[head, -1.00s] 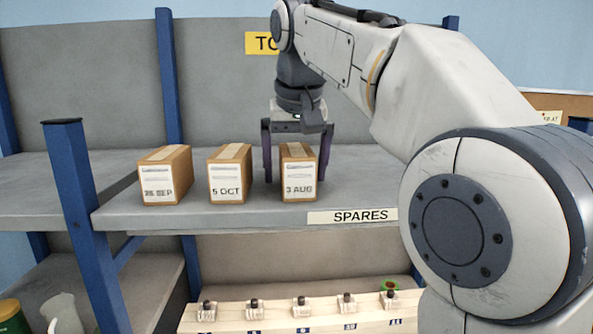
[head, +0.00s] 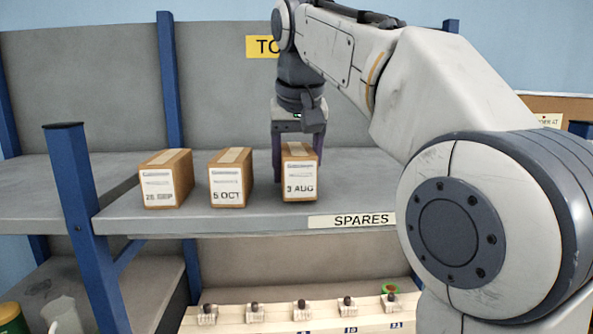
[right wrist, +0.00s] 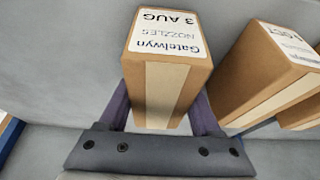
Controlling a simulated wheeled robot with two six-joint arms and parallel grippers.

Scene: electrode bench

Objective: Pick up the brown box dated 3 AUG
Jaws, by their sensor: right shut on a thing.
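The brown box dated 3 AUG (head: 300,174) is the rightmost of three boxes on the shelf marked SPARES. My right gripper (head: 297,160) reaches down from above and is shut on this box, one finger on each side. In the right wrist view the 3 AUG box (right wrist: 166,75) is between the purple fingers (right wrist: 162,112), its label upside down. I cannot tell whether its base touches the shelf. My left gripper is not in view.
Brown boxes dated 5 OCT (head: 230,178) and 25 SEP (head: 166,180) stand to the left on the grey shelf (head: 255,218). A blue post (head: 88,225) stands at the shelf's left. A lower rack (head: 270,322) holds several small parts.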

